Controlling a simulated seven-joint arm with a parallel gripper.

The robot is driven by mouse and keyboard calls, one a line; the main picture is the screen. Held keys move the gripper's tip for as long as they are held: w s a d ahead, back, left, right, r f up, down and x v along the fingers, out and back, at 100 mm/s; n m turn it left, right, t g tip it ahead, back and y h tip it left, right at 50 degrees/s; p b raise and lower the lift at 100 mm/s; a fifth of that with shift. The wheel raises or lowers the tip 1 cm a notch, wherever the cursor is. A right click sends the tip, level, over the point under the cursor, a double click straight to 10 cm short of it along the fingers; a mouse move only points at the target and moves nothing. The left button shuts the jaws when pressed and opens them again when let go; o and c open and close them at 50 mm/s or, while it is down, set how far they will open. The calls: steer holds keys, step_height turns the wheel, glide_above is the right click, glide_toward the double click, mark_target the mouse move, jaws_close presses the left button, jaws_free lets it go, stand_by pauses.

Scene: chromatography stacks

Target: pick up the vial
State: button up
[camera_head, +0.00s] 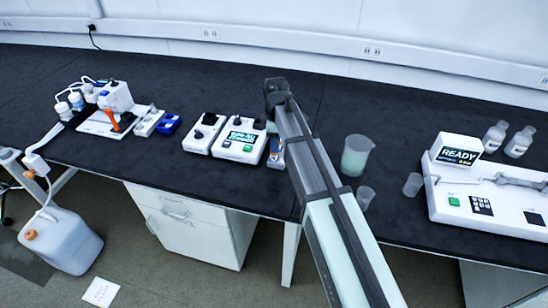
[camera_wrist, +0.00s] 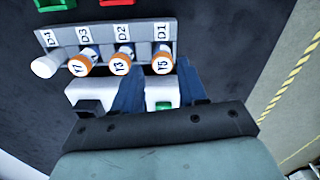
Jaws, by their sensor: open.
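In the wrist view, a grey rack (camera_wrist: 50,38) holds a row of vials by labels D1 to D4. Three have orange caps with numbers: vial 15 (camera_wrist: 161,64) by D1, vial 13 (camera_wrist: 123,63) by D2 and vial 17 (camera_wrist: 80,65) by D3. A plain white vial or cap (camera_wrist: 46,66) is by D4. My gripper (camera_wrist: 158,78) is open, its dark blue fingers just short of the row. Vial 15 shows between the fingertips; vial 13 is by the left finger. Contact cannot be told. In the head view, my arm hides much of this area.
A white unit with a green button (camera_wrist: 166,103) lies below the fingers. In the head view, a beaker (camera_head: 356,155) and small cups stand right of my arm. A device reading READY (camera_head: 460,148) stands far right. White devices (camera_head: 238,140) stand left. The dark back bench is clear.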

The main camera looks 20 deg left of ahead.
mark_target(274, 157)
steer(key=shift+s+a+f, duration=0.1)
steer(key=shift+f, duration=1.2)
steer(key=shift+s+a+f, duration=0.1)
steer(key=shift+f, duration=1.2)
jaws_close()
